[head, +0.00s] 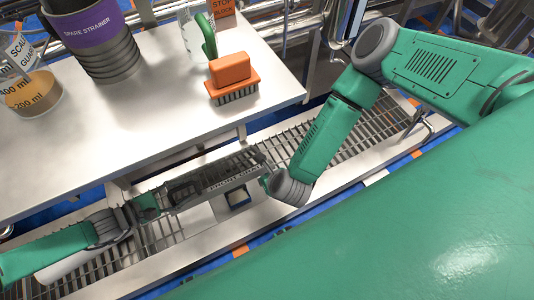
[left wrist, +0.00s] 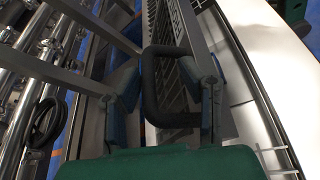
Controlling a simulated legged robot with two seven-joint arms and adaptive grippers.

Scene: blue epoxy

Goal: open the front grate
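The front grate (head: 222,183), a slatted metal panel with a lettered edge strip, sits in the long channel and looks tilted up, with an open gap along its near side. Its slats and lettered strip also show in the left wrist view (left wrist: 196,45). A black loop handle (left wrist: 150,95) lies between the fingers of my left gripper (left wrist: 165,88). These fingers stand apart; firm contact with the handle is not clear. In the head view my left gripper (head: 147,205) is at the grate's left end. My right wrist is at the grate's right end; its fingers are hidden.
A steel table (head: 150,120) stands behind the channel, with an orange brush (head: 232,75), a purple-labelled strainer pot (head: 95,40) and a measuring cup (head: 35,92). More grating (head: 365,130) continues to the right.

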